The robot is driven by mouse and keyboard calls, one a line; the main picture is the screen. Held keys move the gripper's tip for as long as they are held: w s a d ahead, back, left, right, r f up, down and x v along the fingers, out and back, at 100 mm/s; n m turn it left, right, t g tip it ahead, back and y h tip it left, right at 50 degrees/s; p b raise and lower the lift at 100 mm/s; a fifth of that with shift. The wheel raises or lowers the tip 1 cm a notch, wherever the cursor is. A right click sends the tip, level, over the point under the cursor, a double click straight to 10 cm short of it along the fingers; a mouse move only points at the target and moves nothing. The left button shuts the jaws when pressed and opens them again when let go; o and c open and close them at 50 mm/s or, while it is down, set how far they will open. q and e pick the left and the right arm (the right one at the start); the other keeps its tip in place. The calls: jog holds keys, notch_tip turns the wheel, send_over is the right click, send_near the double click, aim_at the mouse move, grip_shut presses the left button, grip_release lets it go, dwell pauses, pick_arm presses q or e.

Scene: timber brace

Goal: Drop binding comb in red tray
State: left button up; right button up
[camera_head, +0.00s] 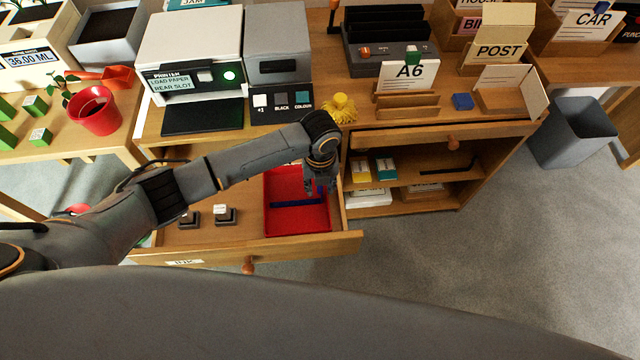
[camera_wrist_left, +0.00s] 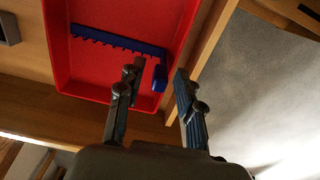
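The red tray (camera_head: 282,222) sits in the right part of a pulled-out drawer; it fills the upper middle of the left wrist view (camera_wrist_left: 72,70). A dark blue binding comb (camera_head: 293,204) lies inside it; its toothed strip (camera_wrist_left: 110,39) is clear in the wrist view. A short blue piece (camera_wrist_left: 159,78) meets its right end; I cannot tell if it is part of the comb. My left gripper (camera_head: 320,188) is over the tray's right side, pointing down. Its fingers (camera_wrist_left: 156,74) are apart, with a gap between them and nothing visibly gripped. My right gripper is out of view.
Two small stamp-like blocks (camera_head: 225,215) stand in the drawer left of the tray. The drawer's right wall (camera_head: 342,212) is close to the gripper. Above are the printer (camera_head: 190,50) and a yellow tassel-like object (camera_head: 341,108). Open shelves lie to the right.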

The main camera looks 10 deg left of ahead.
pick_arm(q)
jog(key=shift+r, duration=0.1)
notch_tip(320, 180, up, 12)
jog(key=shift+p, duration=0.35)
jog(key=shift+s+d, duration=0.1)
dwell(0.4)
